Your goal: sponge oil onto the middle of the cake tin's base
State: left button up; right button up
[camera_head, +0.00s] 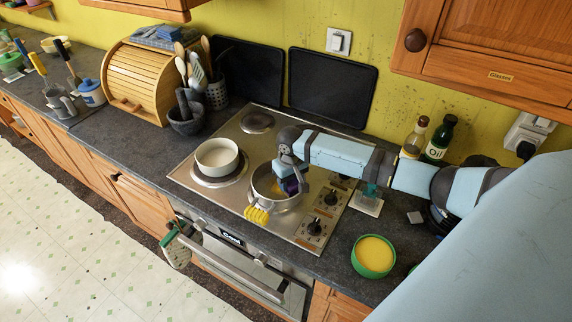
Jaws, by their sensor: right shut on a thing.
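The cake tin is probably the round metal vessel (259,184) on the front part of the hob. My right gripper (291,186) reaches down into it from the right and is shut. A small yellow piece, apparently the sponge (279,187), shows at its fingers, mostly hidden by the gripper. I cannot tell whether it touches the base. A green bowl of yellow liquid (374,254), probably the oil, stands on the worktop at right. A bottle labelled Oil (438,142) stands by the wall. My left gripper is not in view.
A white pot (217,158) stands on the hob to the left. A yellow ribbed object (256,215) lies at the tin's front edge. Hob knobs (330,197) are right of the tin. A mortar (186,122) and bread bin (143,80) stand further left.

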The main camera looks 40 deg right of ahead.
aim_at(256, 180)
jog(key=shift+a, duration=0.1)
jog(key=shift+s+a, duration=0.3)
jog(key=shift+a, duration=0.35)
jog(key=shift+s+a, duration=0.25)
jog(key=shift+a, duration=0.4)
jog(key=shift+s+a, duration=0.3)
jog(key=shift+a, duration=0.35)
jog(key=shift+w, duration=0.1)
jog(key=shift+w+a, duration=0.3)
jog(key=shift+w, duration=0.35)
jog(key=shift+w+a, duration=0.35)
jog(key=shift+w, duration=0.35)
jog(key=shift+w+a, duration=0.3)
jog(key=shift+w, duration=0.35)
jog(key=shift+w+a, duration=0.3)
jog(key=shift+w, duration=0.4)
jog(key=shift+w+a, duration=0.35)
jog(key=shift+w, duration=0.3)
jog(key=shift+w+a, duration=0.3)
jog(key=shift+w, duration=0.4)
jog(key=shift+s+d, duration=0.2)
jog(key=shift+s, duration=0.15)
